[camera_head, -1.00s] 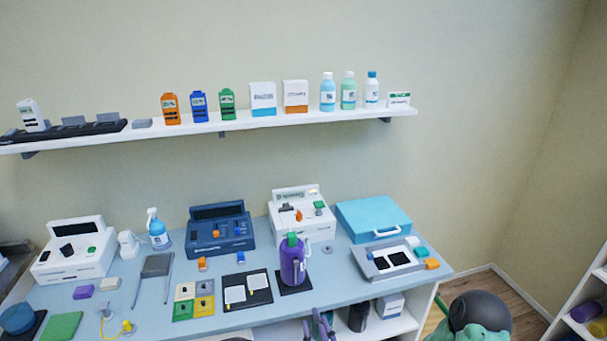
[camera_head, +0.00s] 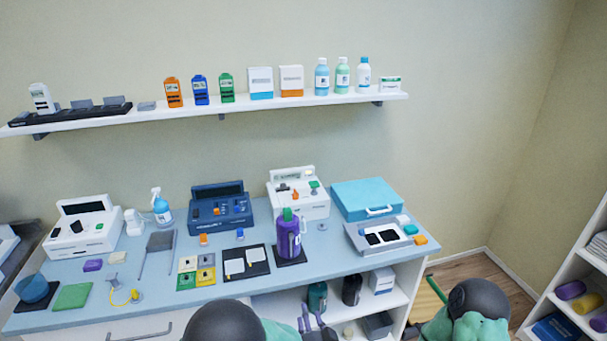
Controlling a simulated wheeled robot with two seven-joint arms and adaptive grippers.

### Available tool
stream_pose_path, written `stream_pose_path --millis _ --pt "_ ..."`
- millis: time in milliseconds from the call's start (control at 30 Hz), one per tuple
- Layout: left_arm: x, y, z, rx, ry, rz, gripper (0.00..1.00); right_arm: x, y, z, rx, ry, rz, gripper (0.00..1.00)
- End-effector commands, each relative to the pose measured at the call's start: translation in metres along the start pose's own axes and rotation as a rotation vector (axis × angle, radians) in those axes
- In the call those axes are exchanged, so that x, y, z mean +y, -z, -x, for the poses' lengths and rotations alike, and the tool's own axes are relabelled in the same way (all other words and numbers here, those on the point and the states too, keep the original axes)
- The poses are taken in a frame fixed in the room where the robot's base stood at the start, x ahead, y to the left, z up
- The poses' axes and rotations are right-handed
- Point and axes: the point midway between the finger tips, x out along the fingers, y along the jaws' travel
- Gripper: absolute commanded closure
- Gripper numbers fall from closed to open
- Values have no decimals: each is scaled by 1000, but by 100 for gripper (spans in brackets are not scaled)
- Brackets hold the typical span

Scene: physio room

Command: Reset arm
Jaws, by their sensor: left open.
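My left gripper (camera_head: 311,319) shows at the bottom edge, just right of the picture's middle. Its two greyish-purple fingers point up and stand apart, with nothing seen between them. It is in front of the blue-topped bench (camera_head: 330,248), before the open lower shelf. A dark rounded joint and a teal link of my left arm show to the left of it. A dark rounded joint and teal part of my right arm show at the lower right.
A purple bottle (camera_head: 288,236) stands on a dark mat near the bench's front edge, above my left gripper. Dark bottles stand on the lower shelf (camera_head: 400,298). A white shelving unit (camera_head: 563,277) is at the right. Bare floor (camera_head: 470,261) shows between bench and unit.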

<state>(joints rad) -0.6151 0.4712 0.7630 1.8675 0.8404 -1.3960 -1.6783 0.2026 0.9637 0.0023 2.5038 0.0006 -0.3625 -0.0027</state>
Motion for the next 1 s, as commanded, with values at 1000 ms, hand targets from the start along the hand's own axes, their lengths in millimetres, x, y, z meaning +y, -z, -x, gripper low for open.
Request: stream_pose_path --millis 1000 --pt "242 -217 145 -993 -1122 1320 57 0 0 0 0 0 0 59"
